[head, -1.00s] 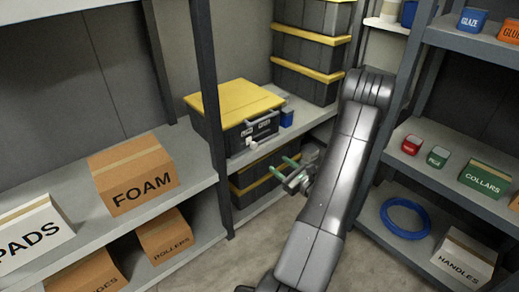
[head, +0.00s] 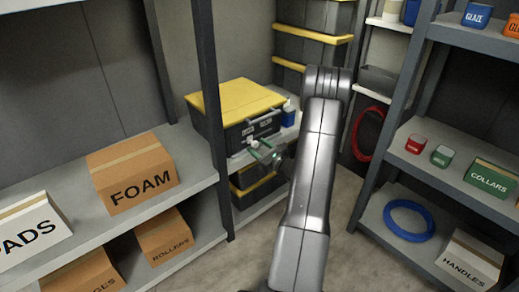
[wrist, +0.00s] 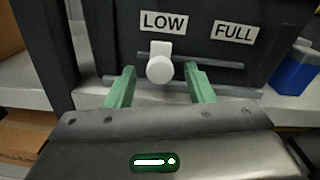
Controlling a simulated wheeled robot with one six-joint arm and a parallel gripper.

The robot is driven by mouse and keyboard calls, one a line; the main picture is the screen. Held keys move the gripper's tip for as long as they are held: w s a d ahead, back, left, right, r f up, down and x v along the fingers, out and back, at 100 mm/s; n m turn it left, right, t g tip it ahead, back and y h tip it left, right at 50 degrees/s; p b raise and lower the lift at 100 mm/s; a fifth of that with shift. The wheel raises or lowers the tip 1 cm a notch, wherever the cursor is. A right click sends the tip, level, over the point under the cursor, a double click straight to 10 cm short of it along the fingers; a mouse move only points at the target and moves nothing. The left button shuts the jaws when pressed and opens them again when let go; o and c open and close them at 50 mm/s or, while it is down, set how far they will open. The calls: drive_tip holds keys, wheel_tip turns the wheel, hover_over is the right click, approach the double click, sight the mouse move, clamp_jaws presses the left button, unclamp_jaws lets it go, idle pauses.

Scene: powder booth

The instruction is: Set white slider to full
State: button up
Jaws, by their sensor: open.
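The white slider (wrist: 160,66) sits at the left end of its slot, below the LOW label (wrist: 163,22), in the wrist view. The FULL label (wrist: 233,32) is to its right, above the slot's right part. The slider also shows small on the front of the dark box with a yellow lid (head: 238,98) in the head view. My gripper (wrist: 161,88) is open, with one green finger to the left and one to the right of the slider knob. I cannot tell whether either finger touches it. In the head view my gripper (head: 264,152) is just in front of the box.
A blue bottle (wrist: 297,68) stands right of the box. A dark shelf post (head: 212,110) rises close on the left. A right-hand rack (head: 437,185) holds small boxes and a blue coil (head: 409,219). Bare floor (head: 245,255) lies between the racks.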

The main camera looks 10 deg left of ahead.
clamp_jaws()
drive_tip(key=w+d, duration=0.6)
drive_tip(key=w, duration=0.1)
drive_tip(key=shift+w+b, duration=0.15)
drive_tip(key=shift+b, duration=0.25)
unclamp_jaws()
drive_tip(key=p+v, duration=0.3)
drive_tip(key=v, duration=1)
drive_tip(key=shift+s+d, duration=0.25)
drive_tip(key=shift+s, duration=0.05)
